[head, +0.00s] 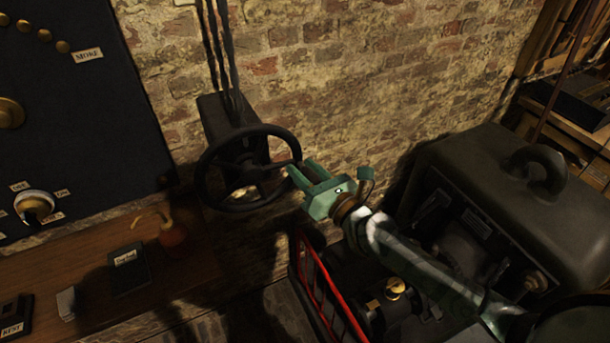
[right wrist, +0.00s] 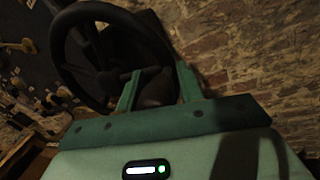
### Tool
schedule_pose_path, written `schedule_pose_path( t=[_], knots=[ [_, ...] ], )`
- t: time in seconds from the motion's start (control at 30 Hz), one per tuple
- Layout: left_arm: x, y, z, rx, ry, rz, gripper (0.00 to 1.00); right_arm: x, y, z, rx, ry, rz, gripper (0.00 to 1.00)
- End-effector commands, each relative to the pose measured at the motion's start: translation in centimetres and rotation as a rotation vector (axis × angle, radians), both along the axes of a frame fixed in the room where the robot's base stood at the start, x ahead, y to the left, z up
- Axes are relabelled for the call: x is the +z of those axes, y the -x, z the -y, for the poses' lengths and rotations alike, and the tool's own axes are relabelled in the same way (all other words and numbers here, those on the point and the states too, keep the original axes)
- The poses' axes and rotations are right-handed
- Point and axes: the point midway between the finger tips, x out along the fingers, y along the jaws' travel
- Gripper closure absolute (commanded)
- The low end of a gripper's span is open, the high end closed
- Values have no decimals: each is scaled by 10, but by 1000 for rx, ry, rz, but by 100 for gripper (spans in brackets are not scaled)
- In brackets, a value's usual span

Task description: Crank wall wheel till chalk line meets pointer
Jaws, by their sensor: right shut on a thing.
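The wall wheel (head: 204,180) is a dark spoked ring on a dark bracket (head: 216,118) against the brick wall. It also shows in the right wrist view (right wrist: 100,11). My right gripper (head: 294,171), green, reaches the wheel's right side and is shut on its rim or a handle there; the fingers hide which. In the right wrist view, its two fingers (right wrist: 158,88) stand apart with dark wheel material between them. A small brass-coloured piece (head: 244,192) shows through the wheel's lower part. I cannot make out a chalk line or a pointer. My left gripper is out of view.
Dark cables or chains (head: 222,50) hang above the bracket. A black panel (head: 90,120) with brass studs and a dial stands left. A wooden shelf (head: 80,262) holds small labelled boxes below. A red-edged frame (head: 318,290) and a bulky dark machine (head: 475,165) stand right.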

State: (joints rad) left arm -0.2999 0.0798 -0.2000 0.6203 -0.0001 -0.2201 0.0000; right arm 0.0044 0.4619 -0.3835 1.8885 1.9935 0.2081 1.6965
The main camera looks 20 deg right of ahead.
Motion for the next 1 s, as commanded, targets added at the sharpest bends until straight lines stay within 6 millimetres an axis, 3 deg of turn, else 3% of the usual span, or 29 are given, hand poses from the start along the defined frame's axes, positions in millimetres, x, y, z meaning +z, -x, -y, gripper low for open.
schedule_pose_path(
  t=[0.03, 0.4, 1.0],
  knots=[
    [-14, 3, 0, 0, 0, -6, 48, -15, 2, -5, 13, -33, -9, 100],
    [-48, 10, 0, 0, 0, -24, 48, -28, 3, -9, 14, -221, -24, 100],
    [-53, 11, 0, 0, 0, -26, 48, -25, 3, -11, 15, -265, -22, 100]
  ],
)
